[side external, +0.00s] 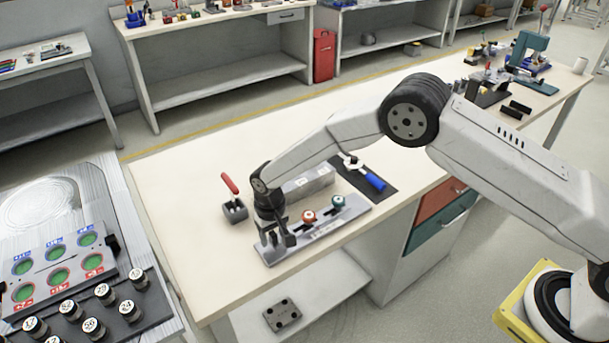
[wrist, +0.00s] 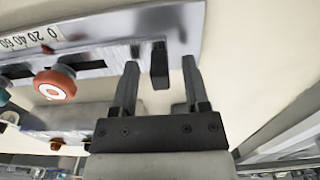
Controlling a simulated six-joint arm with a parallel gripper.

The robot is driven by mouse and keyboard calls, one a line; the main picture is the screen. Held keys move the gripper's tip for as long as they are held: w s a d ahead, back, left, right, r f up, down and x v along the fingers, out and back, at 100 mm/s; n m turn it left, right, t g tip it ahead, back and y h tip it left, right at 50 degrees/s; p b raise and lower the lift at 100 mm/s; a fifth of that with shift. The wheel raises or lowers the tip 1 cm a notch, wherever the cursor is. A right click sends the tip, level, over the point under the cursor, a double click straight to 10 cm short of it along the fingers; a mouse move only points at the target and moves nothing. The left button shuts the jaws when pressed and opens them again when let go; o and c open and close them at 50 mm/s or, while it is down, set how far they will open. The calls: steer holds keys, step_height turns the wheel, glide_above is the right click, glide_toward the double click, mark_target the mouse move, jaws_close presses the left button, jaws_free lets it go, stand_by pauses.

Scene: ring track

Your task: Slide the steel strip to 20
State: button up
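A steel ring-track fixture (side external: 350,214) lies near the front edge of the bench, with a red knob (side external: 309,216) and a teal knob (side external: 338,201) on it. In the wrist view its steel plate (wrist: 105,28) carries a scale (wrist: 30,38) reading 0, 20, 40, 60, with a small dark red mark below it. A dark upright tab (wrist: 160,66) stands at the slot. My gripper (wrist: 160,63) is open, one finger on each side of the tab, with gaps visible. It is over the fixture's left end in the side view (side external: 279,236). I cannot tell the strip's exact reading.
A grey block (side external: 308,183) sits behind the fixture.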

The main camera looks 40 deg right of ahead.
steer(key=shift+r, duration=3.9)
steer(key=shift+d+r, duration=0.3)
steer(key=shift+d, duration=0.05)
steer(key=s+d+r+t, duration=0.1)
steer(key=s+d+r, duration=0.4)
steer(key=s+d, duration=0.5)
steer(key=s+d+r+t, duration=0.1)
steer(key=s+d+r, duration=0.3)
steer(key=s+d, duration=0.6)
steer(key=s, duration=0.3)
steer(key=shift+s+r+t, duration=0.2)
steer(key=shift+r+t, duration=0.1)
steer(key=shift+r, duration=0.05)
